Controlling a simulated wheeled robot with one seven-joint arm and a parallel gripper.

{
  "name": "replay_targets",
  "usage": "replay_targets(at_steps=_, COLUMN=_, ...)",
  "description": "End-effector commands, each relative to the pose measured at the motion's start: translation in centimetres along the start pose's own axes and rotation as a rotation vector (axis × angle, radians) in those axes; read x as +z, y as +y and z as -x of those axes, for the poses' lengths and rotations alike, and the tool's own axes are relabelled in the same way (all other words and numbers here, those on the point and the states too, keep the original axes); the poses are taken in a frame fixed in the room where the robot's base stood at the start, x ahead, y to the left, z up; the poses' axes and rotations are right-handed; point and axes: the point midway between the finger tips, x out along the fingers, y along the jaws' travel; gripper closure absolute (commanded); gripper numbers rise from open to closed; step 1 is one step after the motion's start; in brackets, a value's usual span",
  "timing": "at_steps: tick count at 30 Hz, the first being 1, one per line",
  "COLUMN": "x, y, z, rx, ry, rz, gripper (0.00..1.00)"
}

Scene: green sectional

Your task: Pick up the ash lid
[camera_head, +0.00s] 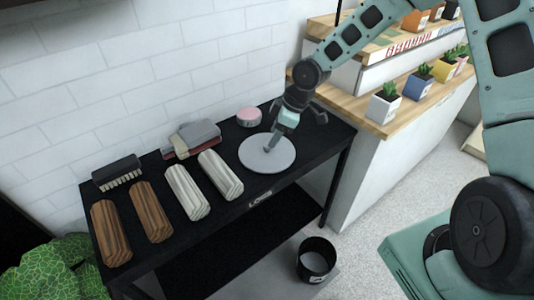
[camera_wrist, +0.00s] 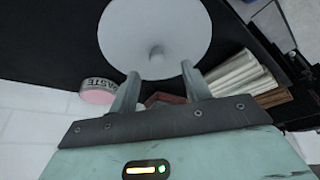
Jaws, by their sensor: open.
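The ash lid appears to be the round light-grey disc (camera_head: 283,160) lying flat on the black table, at the table's right part. In the wrist view the disc (camera_wrist: 135,28) is ahead of the fingers, with a small round knob near its middle. My gripper (camera_head: 271,143) reaches down over the disc in the head view, its fingers in front of the knob area. In the wrist view my gripper (camera_wrist: 160,73) is open, with nothing between the fingertips and the knob just beyond the gap. I cannot tell whether the fingers touch the lid.
A pink-topped paste tin (camera_head: 249,117) stands behind the lid. Pale split logs (camera_head: 220,175), brown logs (camera_head: 150,212), a brush (camera_head: 117,172) and folded cloths (camera_head: 193,138) lie leftward. A wooden shelf with potted plants (camera_head: 383,102) stands right. A black bin (camera_head: 316,260) is on the floor.

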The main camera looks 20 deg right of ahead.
Motion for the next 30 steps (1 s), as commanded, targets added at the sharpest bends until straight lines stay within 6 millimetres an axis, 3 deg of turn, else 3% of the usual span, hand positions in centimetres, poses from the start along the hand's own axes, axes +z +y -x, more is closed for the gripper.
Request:
replay_targets(at_steps=12, x=0.0, y=0.3, z=-4.9, rx=-0.002, ry=-0.001, rz=0.001, gripper=0.52)
replay_targets(at_steps=19, x=0.0, y=0.4, z=-5.1, rx=0.0, ry=-0.001, rz=-0.001, gripper=0.52)
replay_targets(at_steps=20, x=0.0, y=0.4, z=-5.1, rx=0.0, ry=-0.001, rz=-0.001, gripper=0.55)
replay_targets(at_steps=25, x=0.0, y=0.4, z=-5.1, rx=0.0, ry=-0.001, rz=-0.001, gripper=1.0)
replay_targets(at_steps=30, x=0.0, y=0.4, z=-5.1, rx=0.0, ry=-0.001, rz=-0.001, gripper=1.0)
